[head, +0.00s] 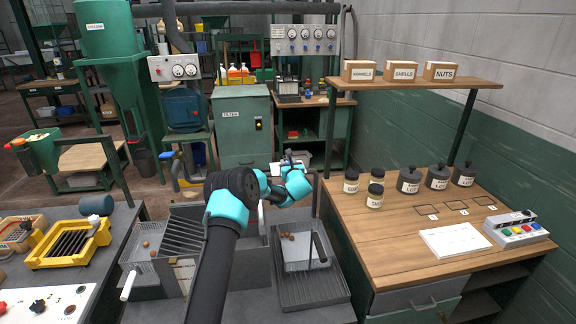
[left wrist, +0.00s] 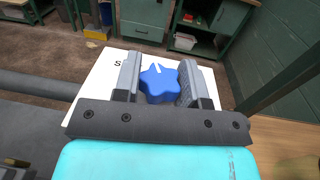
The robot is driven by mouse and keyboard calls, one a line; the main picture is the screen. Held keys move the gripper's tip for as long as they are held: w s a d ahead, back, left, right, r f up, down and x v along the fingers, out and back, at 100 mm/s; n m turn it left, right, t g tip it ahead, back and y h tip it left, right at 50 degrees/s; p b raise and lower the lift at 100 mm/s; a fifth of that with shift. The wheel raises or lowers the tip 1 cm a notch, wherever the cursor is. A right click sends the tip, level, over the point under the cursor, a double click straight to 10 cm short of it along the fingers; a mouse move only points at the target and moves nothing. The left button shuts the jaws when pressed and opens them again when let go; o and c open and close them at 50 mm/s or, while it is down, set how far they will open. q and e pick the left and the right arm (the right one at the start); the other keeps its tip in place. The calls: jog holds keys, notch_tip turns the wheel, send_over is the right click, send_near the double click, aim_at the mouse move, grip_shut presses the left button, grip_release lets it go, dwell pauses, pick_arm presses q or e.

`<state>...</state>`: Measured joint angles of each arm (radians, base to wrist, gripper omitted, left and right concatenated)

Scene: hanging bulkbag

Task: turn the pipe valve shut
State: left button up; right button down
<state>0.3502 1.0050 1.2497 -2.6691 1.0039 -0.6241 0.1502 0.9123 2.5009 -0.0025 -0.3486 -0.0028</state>
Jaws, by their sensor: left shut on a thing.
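The pipe valve's blue star-shaped knob (left wrist: 158,84) sits between the two grey fingers of my left gripper (left wrist: 160,85) in the left wrist view. The fingers close on it from both sides. A white line on the knob points up and slightly left. Behind it is a white plate (left wrist: 88,98) with a letter S showing at its upper left; other markings are hidden by the gripper. In the head view my left gripper (head: 289,157) is small and far forward, and it mostly hides the knob. My right gripper is not in view.
A wooden bench (head: 400,240) with dark jars (head: 409,180) and a button box (head: 515,229) stands at right. A grey tray (head: 312,290) and slatted sorting gear (head: 185,237) lie below my arm. A green filter cabinet (head: 240,135) stands behind.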

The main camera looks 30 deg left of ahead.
pick_arm(q)
jog(key=shift+g, duration=0.3)
jog(key=shift+d+r+n+g+y, duration=0.1)
jog(key=shift+n+g+y, duration=1.8)
jog(key=shift+n+g, duration=0.4)
jog(key=shift+g, duration=0.4)
jog(key=o, duration=0.9)
jog(key=v, duration=1.7)
jog(key=shift+s+d, duration=0.1)
